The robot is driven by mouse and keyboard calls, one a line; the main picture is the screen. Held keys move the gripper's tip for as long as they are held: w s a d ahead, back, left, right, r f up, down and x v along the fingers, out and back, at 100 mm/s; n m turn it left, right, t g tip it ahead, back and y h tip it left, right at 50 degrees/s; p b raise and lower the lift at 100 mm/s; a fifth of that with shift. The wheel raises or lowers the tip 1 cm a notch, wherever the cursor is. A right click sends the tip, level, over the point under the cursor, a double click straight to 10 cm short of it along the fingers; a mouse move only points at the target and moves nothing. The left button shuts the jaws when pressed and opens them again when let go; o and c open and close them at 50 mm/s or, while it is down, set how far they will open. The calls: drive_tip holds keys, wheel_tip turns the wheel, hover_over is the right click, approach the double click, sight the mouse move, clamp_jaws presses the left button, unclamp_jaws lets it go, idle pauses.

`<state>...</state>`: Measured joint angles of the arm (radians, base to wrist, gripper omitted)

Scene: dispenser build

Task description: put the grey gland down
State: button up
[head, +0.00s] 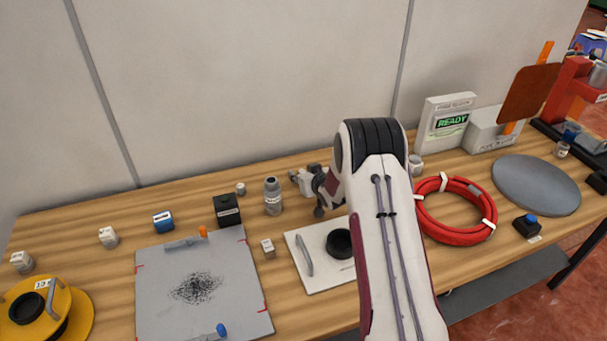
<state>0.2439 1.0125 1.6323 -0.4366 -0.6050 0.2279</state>
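My gripper (304,182) is over the back middle of the table, just right of a grey bottle-like container (273,198) with a dark top. It is small here and partly behind my own arm, so I cannot tell whether its fingers are open or shut. A light grey shape shows at its end; I cannot tell whether this is the grey gland or part of the gripper. A small grey labelled piece (241,188) stands on the table left of the container; its label is too small to read.
A black box (227,210) and a blue labelled block (163,222) stand left. A grey mat (230,300) and a white plate with handle (312,278) lie in front. A red hose coil (430,228) and a grey disc (538,185) are right. Bare wood shows between them.

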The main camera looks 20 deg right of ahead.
drive_tip(key=shift+r, duration=0.15)
drive_tip(key=shift+v, duration=5.9)
drive_tip(key=shift+r, duration=0.15)
